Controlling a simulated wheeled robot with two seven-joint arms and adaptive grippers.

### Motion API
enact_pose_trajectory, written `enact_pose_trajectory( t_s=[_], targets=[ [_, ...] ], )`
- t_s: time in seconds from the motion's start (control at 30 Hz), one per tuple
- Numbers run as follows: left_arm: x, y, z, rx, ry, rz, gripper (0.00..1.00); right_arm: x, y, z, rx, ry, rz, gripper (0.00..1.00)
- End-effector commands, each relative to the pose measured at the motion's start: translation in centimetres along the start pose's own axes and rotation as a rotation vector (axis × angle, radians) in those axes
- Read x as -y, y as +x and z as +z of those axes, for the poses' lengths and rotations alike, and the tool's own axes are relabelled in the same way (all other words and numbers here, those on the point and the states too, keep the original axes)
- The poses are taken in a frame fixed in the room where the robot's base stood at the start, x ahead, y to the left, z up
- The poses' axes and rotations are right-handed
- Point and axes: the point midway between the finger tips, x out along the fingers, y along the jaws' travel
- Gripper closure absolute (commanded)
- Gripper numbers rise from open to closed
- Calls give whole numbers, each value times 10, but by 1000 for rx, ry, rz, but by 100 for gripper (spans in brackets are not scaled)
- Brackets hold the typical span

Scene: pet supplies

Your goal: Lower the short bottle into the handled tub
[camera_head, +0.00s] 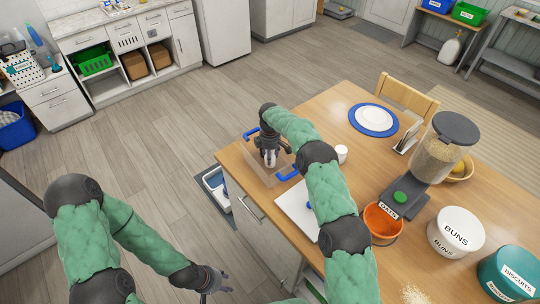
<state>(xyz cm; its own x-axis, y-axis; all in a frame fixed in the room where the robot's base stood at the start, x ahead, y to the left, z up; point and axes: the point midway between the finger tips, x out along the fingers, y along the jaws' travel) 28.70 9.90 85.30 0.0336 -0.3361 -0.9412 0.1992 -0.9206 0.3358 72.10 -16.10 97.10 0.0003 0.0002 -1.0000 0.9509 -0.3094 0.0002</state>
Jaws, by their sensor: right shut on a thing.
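The handled tub (262,176) is a see-through box with two blue handles, standing at the left corner of the wooden table. My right gripper (269,158) points down over the tub and is shut on the short bottle (270,159). Only a small pale part of the bottle shows between the fingers. The bottle appears within the tub's outline, but I cannot tell whether it touches the bottom. My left gripper (224,283) is low at the bottom of the view, beside the table, empty, with its fingers apart.
On the wooden table (310,121), a white board (296,208) lies close to the tub and a small white cup (342,153) stands to its right. A blue-rimmed plate (373,119), a food dispenser (435,150), an orange bowl (381,225) and a buns tin (455,233) stand further right.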

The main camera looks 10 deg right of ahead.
Motion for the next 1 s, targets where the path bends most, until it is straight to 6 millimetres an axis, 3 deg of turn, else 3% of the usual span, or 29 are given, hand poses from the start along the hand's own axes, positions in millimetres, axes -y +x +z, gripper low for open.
enact_pose_trajectory(
  t_s=[0.1,0.13,0.2,0.23,0.67,1.0],
  targets=[
    [0,0,0,0,0,0,60,0,0,0,0,0,0,90],
    [0,0,0,0,0,0,60,0,0,0,0,0,0,49],
    [0,0,0,0,0,0,60,0,0,0,0,0,0,29],
    [0,0,0,0,0,0,60,0,0,0,0,0,0,27],
    [0,0,0,0,0,0,60,0,-7,0,0,0,1,27],
    [0,0,0,0,0,0,60,-1,-68,0,-1,0,4,27]
  ],
)
